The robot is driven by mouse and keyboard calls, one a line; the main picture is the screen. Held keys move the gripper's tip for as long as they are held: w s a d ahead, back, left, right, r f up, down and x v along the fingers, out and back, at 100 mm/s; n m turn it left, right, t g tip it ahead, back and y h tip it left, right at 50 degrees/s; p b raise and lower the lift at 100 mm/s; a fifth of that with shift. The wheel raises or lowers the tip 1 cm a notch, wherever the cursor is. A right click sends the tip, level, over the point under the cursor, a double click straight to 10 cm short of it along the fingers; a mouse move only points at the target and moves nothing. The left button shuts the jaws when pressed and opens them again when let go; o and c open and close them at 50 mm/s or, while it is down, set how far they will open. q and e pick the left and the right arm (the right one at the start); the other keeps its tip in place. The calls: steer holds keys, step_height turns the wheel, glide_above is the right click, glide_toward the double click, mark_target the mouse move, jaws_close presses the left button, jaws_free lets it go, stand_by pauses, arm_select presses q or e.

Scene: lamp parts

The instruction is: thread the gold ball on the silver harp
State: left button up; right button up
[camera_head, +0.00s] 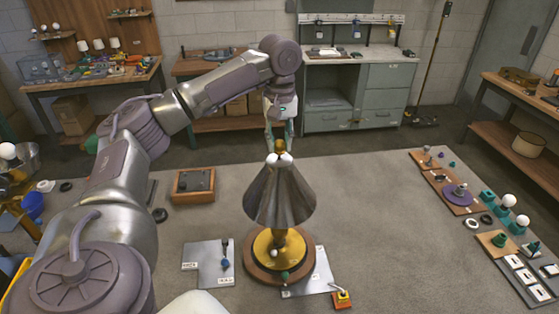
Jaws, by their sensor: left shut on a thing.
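My left gripper (280,154) comes down from above, at the top of a grey-silver lampshade (280,195). It is shut on the gold ball (280,145), which shows between its fingers just over the shade's top opening. The shade sits over a lamp with a brass base (278,252) on a round wooden plate. The silver harp is hidden by the shade and the fingers, so I cannot tell whether the ball touches its top. My right gripper is not in view.
Grey plates (208,262) with small parts lie in front and left of the lamp. A wooden tray (194,185) stands behind left. A yellow-orange block (342,298) is front right. Boards with bulbs and parts line the right edge. The tabletop right of the lamp is clear.

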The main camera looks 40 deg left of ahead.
arm_select(q)
steer(key=shift+f, duration=1.1)
stand_by(1.6)
steer(key=o, duration=0.4)
jaws_close()
steer(key=shift+s, duration=0.1)
steer(key=shift+d+f, duration=0.1)
steer(key=shift+f, duration=0.15)
steer(key=m, duration=0.3)
steer(key=shift+d+f, duration=0.1)
steer(key=m, duration=0.3)
steer(key=shift+m, duration=0.4)
